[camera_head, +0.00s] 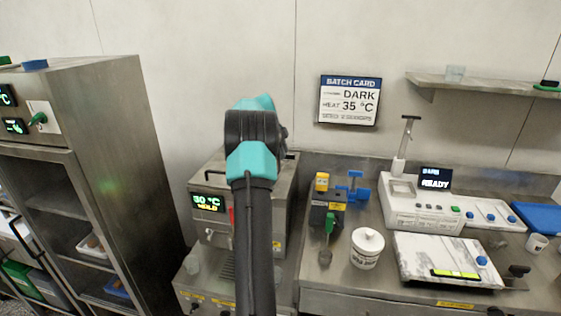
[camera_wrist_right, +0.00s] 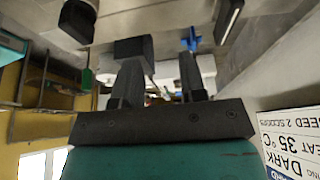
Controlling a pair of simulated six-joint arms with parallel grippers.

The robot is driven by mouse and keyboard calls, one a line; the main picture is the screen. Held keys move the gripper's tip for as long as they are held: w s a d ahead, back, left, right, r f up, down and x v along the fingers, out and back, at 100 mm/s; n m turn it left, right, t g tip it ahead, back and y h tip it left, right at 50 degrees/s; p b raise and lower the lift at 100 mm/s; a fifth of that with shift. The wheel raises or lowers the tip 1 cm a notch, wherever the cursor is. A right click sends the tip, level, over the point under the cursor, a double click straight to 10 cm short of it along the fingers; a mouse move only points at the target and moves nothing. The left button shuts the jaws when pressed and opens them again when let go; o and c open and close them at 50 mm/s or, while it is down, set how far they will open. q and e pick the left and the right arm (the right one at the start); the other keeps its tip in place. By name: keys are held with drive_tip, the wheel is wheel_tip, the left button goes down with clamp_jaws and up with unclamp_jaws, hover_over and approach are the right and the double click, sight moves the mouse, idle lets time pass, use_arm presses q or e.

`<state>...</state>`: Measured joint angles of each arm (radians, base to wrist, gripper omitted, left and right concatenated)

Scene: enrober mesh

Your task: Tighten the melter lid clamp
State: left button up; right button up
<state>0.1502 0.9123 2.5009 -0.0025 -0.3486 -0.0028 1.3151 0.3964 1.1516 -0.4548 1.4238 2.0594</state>
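The melter (camera_head: 212,230) is a steel box with a lit green and yellow display, left of centre in the head view. My right arm crosses in front of it and hides much of its lid and right side. A small red part (camera_head: 231,216) shows on its front beside my arm; I cannot tell whether it belongs to the lid clamp. My right gripper (camera_wrist_right: 158,82) is open in the right wrist view, its two dark fingers apart with nothing held. In the head view its fingertips are hidden behind my wrist. My left gripper is not in view.
Right of the melter stand a yellow-black device (camera_head: 327,208) with a green handle, a blue fitting (camera_head: 354,187) and a white lidded tub (camera_head: 366,250). A white machine (camera_head: 430,207) stands farther right. A tall steel cabinet (camera_head: 115,150) is at left. A batch card (camera_head: 349,100) hangs behind.

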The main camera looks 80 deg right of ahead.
drive_tip(key=shift+s+a+r, duration=0.1)
drive_tip(key=shift+a+r, duration=0.05)
drive_tip(key=shift+a, duration=1.3)
drive_tip(key=shift+s+a+r, duration=0.1)
drive_tip(key=shift+a, duration=1.35)
drive_tip(key=shift+a+r, duration=0.15)
drive_tip(key=shift+a, duration=1.3)
